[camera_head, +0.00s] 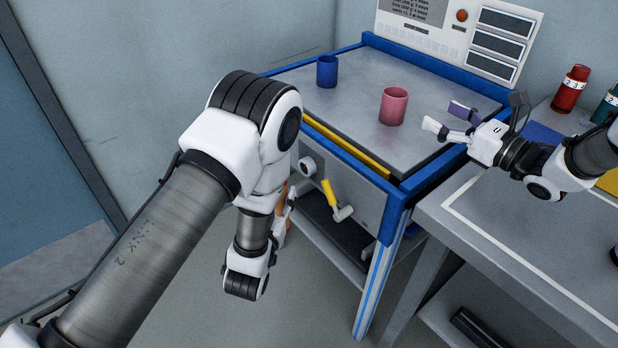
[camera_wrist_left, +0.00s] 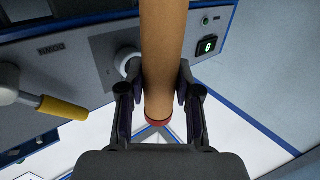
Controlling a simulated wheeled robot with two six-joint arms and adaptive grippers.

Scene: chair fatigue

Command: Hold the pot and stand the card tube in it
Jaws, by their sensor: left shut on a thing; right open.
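The card tube (camera_wrist_left: 162,45) is a long brown cylinder with a red end. My left gripper (camera_wrist_left: 159,92) is shut on it near that end, with a finger on each side. In the head view my left arm hides most of the tube and gripper, in front of the bench. A pink pot (camera_head: 393,106) stands upright on the bench top, and a blue pot (camera_head: 327,72) stands farther back left. My right gripper (camera_head: 447,117) is open and empty, to the right of the pink pot and apart from it, its fingers pointing toward it.
The blue-edged bench (camera_head: 350,100) has free room around both pots. A control panel (camera_head: 480,35) stands behind it. A yellow-handled lever (camera_head: 331,193) juts from its front. A grey table (camera_head: 500,235) adjoins at right, with a red bottle (camera_head: 570,90) and a green bottle (camera_head: 607,106).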

